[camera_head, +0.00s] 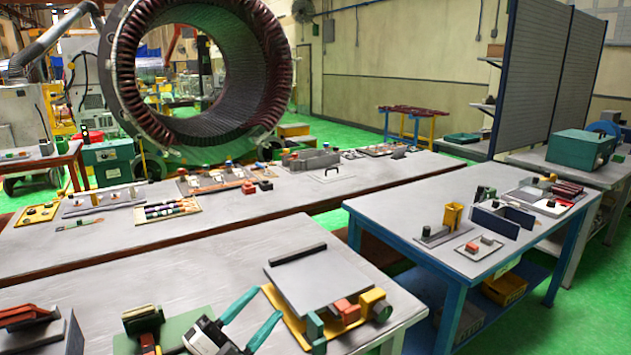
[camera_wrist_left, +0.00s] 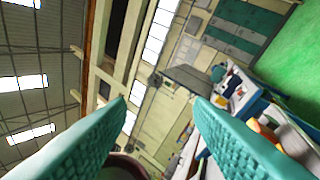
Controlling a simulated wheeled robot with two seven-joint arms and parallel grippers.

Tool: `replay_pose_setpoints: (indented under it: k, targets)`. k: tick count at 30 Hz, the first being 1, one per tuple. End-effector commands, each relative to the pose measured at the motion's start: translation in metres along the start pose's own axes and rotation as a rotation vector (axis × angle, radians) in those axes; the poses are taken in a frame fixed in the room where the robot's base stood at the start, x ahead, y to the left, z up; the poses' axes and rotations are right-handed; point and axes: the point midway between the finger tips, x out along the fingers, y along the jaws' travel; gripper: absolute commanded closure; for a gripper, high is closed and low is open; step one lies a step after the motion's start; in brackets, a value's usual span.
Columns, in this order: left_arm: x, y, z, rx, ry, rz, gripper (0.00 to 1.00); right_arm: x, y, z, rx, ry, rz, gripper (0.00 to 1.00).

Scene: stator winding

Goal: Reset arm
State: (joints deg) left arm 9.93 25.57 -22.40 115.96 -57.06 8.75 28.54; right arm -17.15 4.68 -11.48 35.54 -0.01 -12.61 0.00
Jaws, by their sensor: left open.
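My left gripper (camera_head: 265,304) shows at the bottom of the head view, above the front table. Its two teal fingers are spread and nothing is between them. In the left wrist view the open fingers (camera_wrist_left: 159,98) stand well apart, with the hall's roof, wall and green floor beyond. The big ring-shaped stator (camera_head: 125,95) stands at the back left of the head view, apart from the gripper. My right gripper is not in view.
Beside the left gripper, a grey plate (camera_head: 322,277) sits on a yellow base with coloured blocks. A green fixture (camera_head: 183,329) lies close on its left. The long grey table (camera_head: 290,208) carries several trays. A blue-legged table (camera_head: 400,213) stands right. The plate's top is mostly bare.

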Motion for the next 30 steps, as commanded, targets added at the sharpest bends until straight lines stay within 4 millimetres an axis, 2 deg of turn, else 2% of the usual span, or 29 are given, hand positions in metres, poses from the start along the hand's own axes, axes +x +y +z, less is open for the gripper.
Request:
replay_pose_setpoints:
  k: [3, 5, 7, 10, 12, 15, 18, 24, 29, 30]
  targets:
    - [-0.04, 0.007, -0.036, -0.197, 0.32, 0.17, 0.53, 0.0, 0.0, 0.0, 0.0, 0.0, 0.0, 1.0]
    - [-0.068, 0.001, -0.057, -0.293, 0.502, 0.217, 0.53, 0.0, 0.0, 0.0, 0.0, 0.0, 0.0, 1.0]
    - [-0.107, -0.016, -0.077, -0.407, 0.721, 0.238, 0.53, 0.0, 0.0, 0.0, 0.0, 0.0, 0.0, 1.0]
    - [-0.17, -0.052, -0.089, -0.564, 1.03, 0.201, 0.53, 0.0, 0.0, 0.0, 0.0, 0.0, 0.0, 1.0]
    - [-0.208, -0.078, -0.087, -0.653, 1.203, 0.145, 0.53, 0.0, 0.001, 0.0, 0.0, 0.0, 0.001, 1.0]
    - [-0.249, -0.106, -0.074, -0.75, 1.383, 0.056, 0.53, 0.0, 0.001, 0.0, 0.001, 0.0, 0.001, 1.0]
    - [-0.28, -0.128, -0.057, -0.826, 1.513, -0.034, 0.53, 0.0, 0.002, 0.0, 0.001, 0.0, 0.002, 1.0]
    - [-0.327, -0.158, -0.018, -0.946, 1.702, -0.212, 0.53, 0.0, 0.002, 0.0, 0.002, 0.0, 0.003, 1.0]
    - [-0.358, -0.174, 0.017, -1.027, 1.815, -0.361, 0.53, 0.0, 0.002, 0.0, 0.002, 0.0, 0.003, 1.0]
    - [-0.358, -0.185, 0.005, -1.02, 1.815, -0.358, 0.53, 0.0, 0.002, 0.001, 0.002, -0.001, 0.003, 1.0]
